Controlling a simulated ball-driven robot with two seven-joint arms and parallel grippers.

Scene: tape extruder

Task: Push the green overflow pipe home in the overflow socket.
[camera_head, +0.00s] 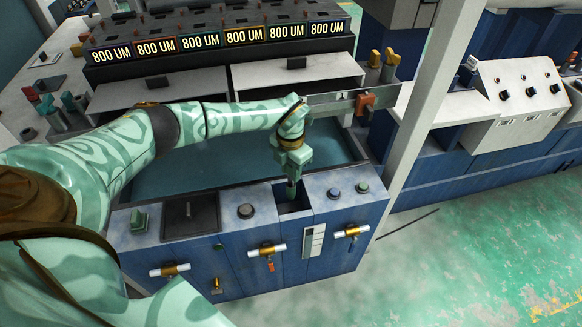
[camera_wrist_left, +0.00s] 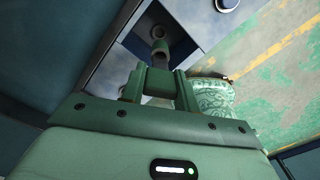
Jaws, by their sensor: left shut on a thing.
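My left gripper (camera_head: 291,176) points down over the front panel of the blue machine. It is shut on the green overflow pipe (camera_head: 291,191), a short dark upright piece below the fingers. The pipe's lower end is at the dark square recess of the overflow socket (camera_head: 294,208) in the panel top. How deep the pipe sits cannot be told. My right gripper is not in view.
The blue water tank (camera_head: 200,178) lies behind the panel. A grey bar with an orange clamp (camera_head: 366,102) crosses behind my wrist, near a white post (camera_head: 425,95).

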